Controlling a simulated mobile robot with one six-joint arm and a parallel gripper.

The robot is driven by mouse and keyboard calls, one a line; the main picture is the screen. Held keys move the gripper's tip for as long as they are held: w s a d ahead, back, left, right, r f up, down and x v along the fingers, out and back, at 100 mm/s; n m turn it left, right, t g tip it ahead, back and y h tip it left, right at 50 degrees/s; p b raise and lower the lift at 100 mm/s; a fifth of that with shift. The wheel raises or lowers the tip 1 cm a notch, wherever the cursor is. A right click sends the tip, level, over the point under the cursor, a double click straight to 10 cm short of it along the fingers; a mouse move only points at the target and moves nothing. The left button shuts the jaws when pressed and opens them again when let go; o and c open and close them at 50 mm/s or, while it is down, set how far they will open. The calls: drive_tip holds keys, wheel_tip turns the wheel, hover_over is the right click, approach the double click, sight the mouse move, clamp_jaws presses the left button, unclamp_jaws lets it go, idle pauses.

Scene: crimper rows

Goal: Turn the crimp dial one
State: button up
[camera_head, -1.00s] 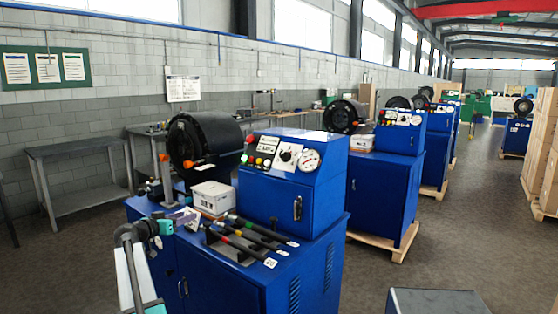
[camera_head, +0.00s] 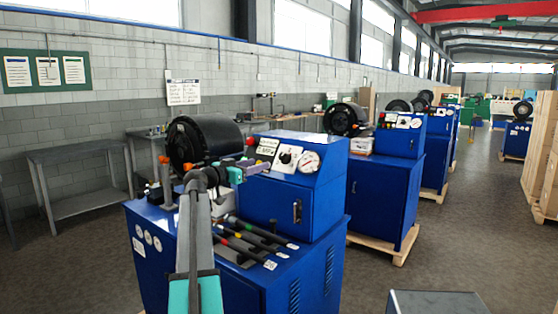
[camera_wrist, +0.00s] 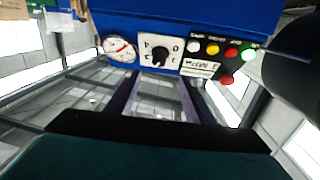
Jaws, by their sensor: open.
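The crimp dial (camera_head: 286,158) is a black knob on a white square plate on the sloped panel of the nearest blue machine. In the wrist view the dial (camera_wrist: 160,56) sits near the top centre, between a pressure gauge (camera_wrist: 119,47) and a row of coloured buttons (camera_wrist: 213,48). My gripper (camera_head: 259,168) is just left of the panel in the head view. In the wrist view my gripper (camera_wrist: 158,82) shows two purple fingers spread apart with nothing between them. The dial lies beyond the fingertips, roughly in line with the gap; I see no contact.
Black-handled tools (camera_head: 255,240) with coloured bands lie on the machine's lower top, under my arm. The black crimping head (camera_head: 203,138) stands behind. A similar blue machine (camera_head: 385,185) stands to the right on a pallet. Open floor lies right of the machines.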

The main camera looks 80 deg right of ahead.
sight(281, 157)
drive_tip(key=shift+d, duration=0.1)
drive_tip(key=p+x, duration=0.2)
drive_tip(key=x, duration=1.1)
drive_tip(key=shift+s+d, duration=0.1)
drive_tip(key=shift+d, duration=0.2)
drive_tip(key=c, duration=1)
drive_tip(key=shift+a, duration=0.15)
drive_tip(key=shift+c, duration=0.2)
